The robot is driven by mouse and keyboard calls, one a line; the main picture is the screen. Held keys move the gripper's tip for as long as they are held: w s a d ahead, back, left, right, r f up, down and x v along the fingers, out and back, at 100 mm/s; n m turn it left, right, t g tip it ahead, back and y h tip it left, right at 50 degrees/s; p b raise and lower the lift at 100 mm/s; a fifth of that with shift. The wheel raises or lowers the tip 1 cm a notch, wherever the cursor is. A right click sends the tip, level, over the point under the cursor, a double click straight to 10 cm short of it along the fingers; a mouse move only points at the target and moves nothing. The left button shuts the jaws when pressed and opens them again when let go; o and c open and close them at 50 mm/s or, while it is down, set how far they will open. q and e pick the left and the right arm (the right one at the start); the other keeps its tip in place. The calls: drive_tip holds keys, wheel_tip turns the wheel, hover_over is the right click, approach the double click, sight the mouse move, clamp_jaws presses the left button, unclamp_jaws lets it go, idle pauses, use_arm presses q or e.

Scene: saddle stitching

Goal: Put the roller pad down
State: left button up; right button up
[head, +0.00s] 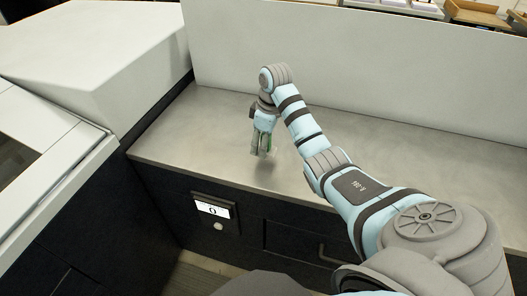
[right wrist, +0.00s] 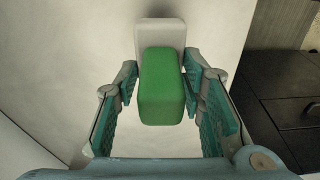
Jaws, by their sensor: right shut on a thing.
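The roller pad (right wrist: 162,88) is a green block with a pale grey end piece, seen in the right wrist view between the fingers of my right gripper (right wrist: 163,80). The gripper is shut on it, with one finger along each side. In the head view my right gripper (head: 262,150) points down over the grey counter (head: 215,130), near its front edge. Only a sliver of green shows there; the fingers hide the rest. A shadow lies close below, and I cannot tell whether the pad touches the counter. My left gripper is not in view.
A white machine housing (head: 95,60) stands left of the counter. A white panel (head: 390,65) rises along its back. The counter is bare on both sides of the gripper. A small display (head: 213,210) is set in the dark front below.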

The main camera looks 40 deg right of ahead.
wheel_tip(320, 180, down, 3)
drive_tip(key=shift+r+p, duration=0.1)
drive_tip(key=shift+p, duration=0.45)
drive_tip(key=o, duration=1)
drive_tip(key=shift+f+b, duration=0.3)
drive_tip(key=shift+b, duration=0.25)
drive_tip(key=r, duration=0.4)
drive_tip(key=d+r, duration=0.1)
drive_tip(key=r, duration=0.1)
drive_tip(key=r+p, duration=0.3)
drive_tip(key=s+r+p, duration=0.1)
drive_tip(key=r+p, duration=0.4)
drive_tip(key=p, duration=0.1)
drive_tip(key=shift+s+d+r, duration=0.15)
drive_tip(key=shift+d+r, duration=0.2)
drive_tip(key=shift+r, duration=0.05)
drive_tip(key=shift+f, duration=0.1)
drive_tip(key=shift+f, duration=0.1)
